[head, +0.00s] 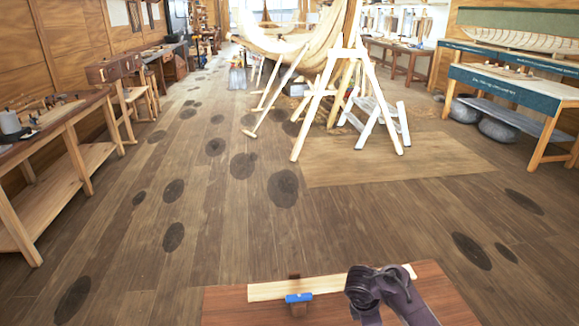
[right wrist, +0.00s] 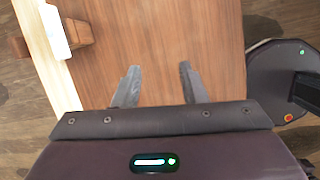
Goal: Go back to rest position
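My right gripper (right wrist: 158,86) is open in the right wrist view, with nothing between its two fingers. It is above the bare brown tabletop (right wrist: 155,40). In the head view the right arm reaches over the right part of this tabletop (head: 240,308), and its fingers are hidden. A pale wooden plank (head: 325,286) lies along the far side of the table. It also shows at the left of the right wrist view (right wrist: 40,60), apart from the fingers. My left gripper is in neither view.
A blue piece (head: 299,298) sits at a brown wooden block (head: 299,310) by the plank. White trestles (head: 345,95) and a hull (head: 290,42) stand ahead. The floor between is open.

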